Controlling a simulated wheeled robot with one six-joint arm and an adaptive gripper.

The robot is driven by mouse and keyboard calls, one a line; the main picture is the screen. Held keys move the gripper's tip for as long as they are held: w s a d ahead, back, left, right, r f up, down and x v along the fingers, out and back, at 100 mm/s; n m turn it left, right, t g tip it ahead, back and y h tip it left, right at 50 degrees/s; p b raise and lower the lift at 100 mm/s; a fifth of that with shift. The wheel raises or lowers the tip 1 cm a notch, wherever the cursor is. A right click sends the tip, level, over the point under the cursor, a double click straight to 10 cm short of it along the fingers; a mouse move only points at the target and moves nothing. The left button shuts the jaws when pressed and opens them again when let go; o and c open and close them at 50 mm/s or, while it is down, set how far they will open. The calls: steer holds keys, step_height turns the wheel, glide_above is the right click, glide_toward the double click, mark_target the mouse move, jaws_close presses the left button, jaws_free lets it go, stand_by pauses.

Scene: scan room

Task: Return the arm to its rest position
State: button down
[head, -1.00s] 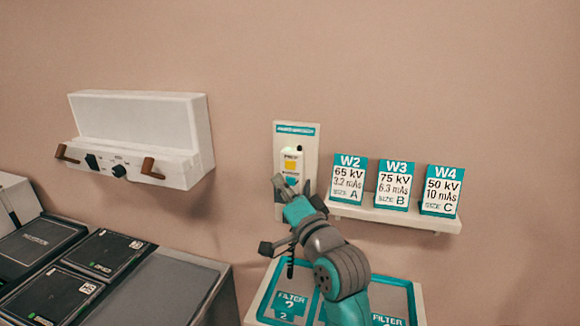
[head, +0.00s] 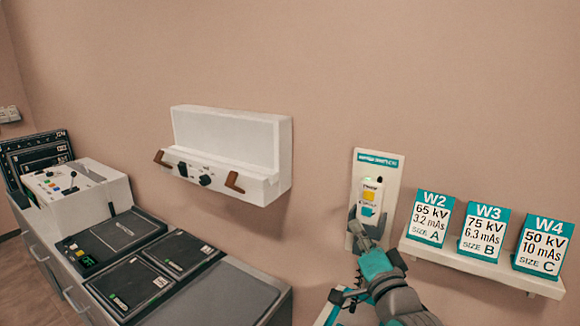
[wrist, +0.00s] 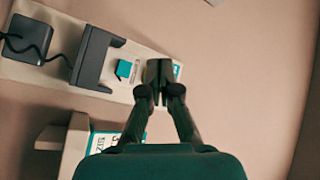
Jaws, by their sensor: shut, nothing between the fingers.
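The gripper is shut and empty. In the wrist view my gripper (wrist: 159,97) has its fingertips together, close to the light wall plate (wrist: 50,79). A dark bracket (wrist: 95,57) and a small teal block (wrist: 124,69) show on the plate beside the fingers. I cannot tell whether the fingertips touch the plate. My arm comes up from the bottom edge in the head view.
A shelf (head: 480,268) with cards W2 (head: 432,218), W3 (head: 484,230) and W4 (head: 542,244) is right of my gripper. A white wall box (head: 228,150) with brown handles hangs left. A counter with a control console (head: 80,195) and dark panels stands lower left. The wall between is bare.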

steer(key=s+f+n+g+h, duration=0.2)
steer(key=s+f+n+g, duration=0.1)
steer(key=s+f, duration=2)
steer(key=s+f+n+g, duration=0.1)
steer(key=s+f+n, duration=0.1)
steer(key=s, duration=1.1)
steer(key=s+f+n+g, duration=0.1)
steer(key=s+f+n, duration=0.2)
steer(key=s, duration=1.1)
steer(key=shift+s+d+f+n+h, duration=0.3)
steer(key=shift+d+n+h, duration=0.1)
steer(key=shift+n, duration=0.5)
